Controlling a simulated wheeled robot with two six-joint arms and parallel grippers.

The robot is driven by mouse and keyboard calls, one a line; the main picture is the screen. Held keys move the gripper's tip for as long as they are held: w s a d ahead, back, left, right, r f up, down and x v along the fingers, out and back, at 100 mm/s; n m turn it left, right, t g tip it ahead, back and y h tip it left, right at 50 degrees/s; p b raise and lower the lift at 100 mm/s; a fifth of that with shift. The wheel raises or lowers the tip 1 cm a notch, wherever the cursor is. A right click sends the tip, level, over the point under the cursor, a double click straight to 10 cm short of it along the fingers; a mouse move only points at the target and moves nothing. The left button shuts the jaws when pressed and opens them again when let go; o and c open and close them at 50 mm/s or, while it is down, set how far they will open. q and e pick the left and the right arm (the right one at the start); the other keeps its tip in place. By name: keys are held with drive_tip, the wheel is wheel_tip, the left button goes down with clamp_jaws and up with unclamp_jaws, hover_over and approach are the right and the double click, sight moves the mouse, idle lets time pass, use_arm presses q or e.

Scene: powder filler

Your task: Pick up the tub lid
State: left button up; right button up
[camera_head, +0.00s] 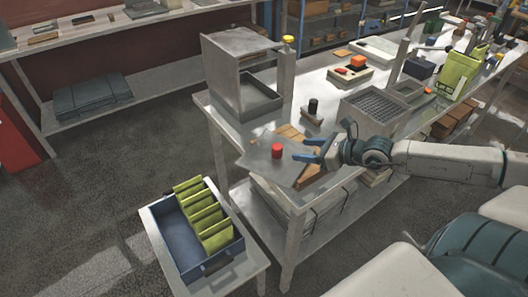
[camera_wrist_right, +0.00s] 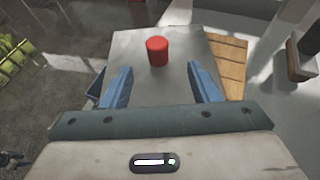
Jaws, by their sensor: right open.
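The tub lid looks to be the flat grey plate (camera_head: 258,161) with a red cylindrical knob (camera_head: 277,151), at the near corner of the workbench. In the right wrist view the grey plate (camera_wrist_right: 155,88) lies below my fingers and the red knob (camera_wrist_right: 157,50) stands upright beyond the fingertips, roughly between their lines. My right gripper (camera_head: 306,150) is open and empty, to the right of the knob and apart from it. It also shows in the right wrist view (camera_wrist_right: 160,70), with blue fingers spread. My left gripper is not in view.
A wooden slatted board (camera_head: 309,177) lies partly under the plate. A grey open-fronted box (camera_head: 240,62) stands behind, a black knob on a block (camera_head: 313,107) and a grated box (camera_head: 374,114) nearby. A blue crate (camera_head: 176,240) of green packets stands on a low table at lower left.

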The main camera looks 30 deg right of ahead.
sight(277, 149)
drive_tip(key=b, duration=0.2)
drive_tip(key=w+a+f+b, duration=0.1)
drive_tip(key=b, duration=0.1)
drive_tip(key=shift+w+f+b, duration=0.2)
drive_tip(key=shift+w+b, duration=0.05)
drive_tip(key=shift+b, duration=0.05)
drive_tip(key=shift+w+r, duration=0.1)
drive_tip(key=shift+w, duration=0.2)
drive_tip(key=shift+x, duration=0.8)
drive_tip(key=shift+w+a+b, duration=0.25)
drive_tip(key=shift+w+b, duration=0.05)
drive_tip(key=shift+p+x, duration=0.4)
drive_tip(key=shift+x, duration=1.15)
drive_tip(key=shift+w+a+f, duration=0.55)
drive_tip(key=shift+w+a, duration=0.15)
drive_tip(key=shift+w, duration=0.05)
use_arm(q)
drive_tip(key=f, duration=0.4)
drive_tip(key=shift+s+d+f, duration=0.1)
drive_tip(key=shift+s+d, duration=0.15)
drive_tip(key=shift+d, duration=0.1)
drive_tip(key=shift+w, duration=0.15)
use_arm(e)
drive_tip(key=c, duration=1.2)
